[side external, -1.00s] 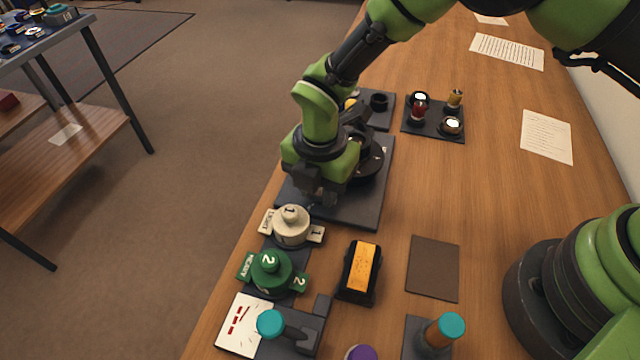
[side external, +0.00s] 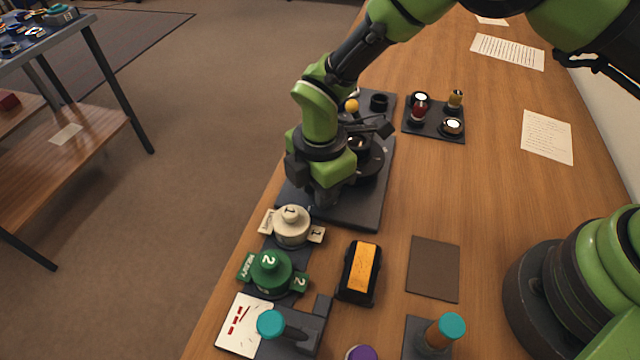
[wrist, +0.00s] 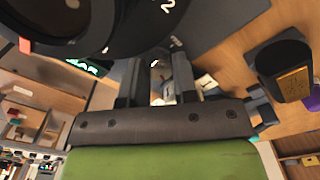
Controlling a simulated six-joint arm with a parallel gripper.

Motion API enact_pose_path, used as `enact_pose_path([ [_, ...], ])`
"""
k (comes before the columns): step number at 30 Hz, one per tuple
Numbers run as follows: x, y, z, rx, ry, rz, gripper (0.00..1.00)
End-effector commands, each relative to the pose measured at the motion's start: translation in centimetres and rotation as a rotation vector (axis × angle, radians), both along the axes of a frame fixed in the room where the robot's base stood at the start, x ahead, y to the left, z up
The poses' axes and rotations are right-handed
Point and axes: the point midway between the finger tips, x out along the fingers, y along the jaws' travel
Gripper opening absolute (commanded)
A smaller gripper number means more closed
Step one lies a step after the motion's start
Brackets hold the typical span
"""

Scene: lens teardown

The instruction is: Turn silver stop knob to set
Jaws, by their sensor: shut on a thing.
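My gripper (side external: 326,198) points down at the front part of a dark base plate (side external: 365,213) in the side view. Its fingers and what they hold are mostly hidden there by my wrist. In the wrist view my gripper (wrist: 156,72) is shut on a small pale, silvery piece (wrist: 155,64), apparently the silver stop knob; only a little of it shows between the fingers. A dark round body (wrist: 120,22) with white numerals lies just beyond the fingertips. Its round form also shows behind my wrist in the side view (side external: 371,168). I cannot read a set mark.
A white knobbed piece marked 1 (side external: 291,228) and a green one marked 2 (side external: 271,273) stand close in front of the plate. A black block with an orange top (side external: 362,268) stands to the right. A small parts tray (side external: 425,130) is behind.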

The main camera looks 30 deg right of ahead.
Motion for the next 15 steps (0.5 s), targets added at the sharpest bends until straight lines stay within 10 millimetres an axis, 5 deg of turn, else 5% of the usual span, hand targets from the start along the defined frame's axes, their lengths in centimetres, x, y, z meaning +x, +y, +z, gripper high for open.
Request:
enact_pose_path([
  [15,0.04,0.03,0.0,0.001,-0.001,-0.103,0.03],
])
